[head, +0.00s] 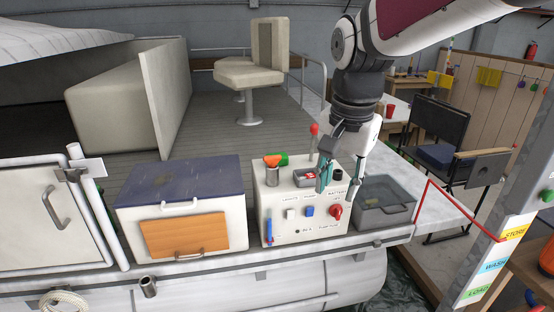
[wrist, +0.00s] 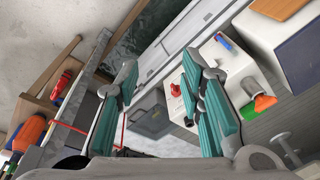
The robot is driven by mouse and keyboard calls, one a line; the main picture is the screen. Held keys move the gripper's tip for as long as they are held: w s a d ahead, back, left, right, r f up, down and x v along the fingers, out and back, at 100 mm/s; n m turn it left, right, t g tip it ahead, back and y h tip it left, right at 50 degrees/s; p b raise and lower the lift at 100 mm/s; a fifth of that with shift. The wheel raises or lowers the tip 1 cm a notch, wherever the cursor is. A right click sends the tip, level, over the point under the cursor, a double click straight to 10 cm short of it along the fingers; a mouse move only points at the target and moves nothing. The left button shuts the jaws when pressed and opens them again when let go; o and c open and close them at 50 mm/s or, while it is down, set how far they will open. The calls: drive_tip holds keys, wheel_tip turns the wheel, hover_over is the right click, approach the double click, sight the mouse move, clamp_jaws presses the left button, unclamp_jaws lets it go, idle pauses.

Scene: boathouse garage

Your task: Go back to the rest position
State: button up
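My gripper (head: 338,187) hangs from my raised arm at the right of the head view, pointing down over the right part of the white control box (head: 277,232). In the wrist view my gripper (wrist: 159,65) has its two teal-padded fingers wide apart with nothing held between them. The control box carries a red knob (head: 336,211), a blue switch (head: 309,211) and a blue handle (head: 269,232). Parts of its top are hidden behind a finger in the head view. I cannot tell whether the fingers touch the box.
A grey lidded bin (head: 384,212) stands right of the box, and a dark-lidded chest (head: 182,232) stands left. An orange and green item (head: 276,160) and a red-topped lever (head: 314,130) are near the gripper. A red rail (head: 460,211), a post and a chair (head: 440,140) are at right.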

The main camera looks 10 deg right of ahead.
drive_tip(key=s+n+t, duration=0.3)
drive_tip(key=s+n, duration=0.6)
drive_tip(key=s, duration=0.7)
drive_tip(key=shift+a+r, duration=0.15)
drive_tip(key=shift+a, duration=0.1)
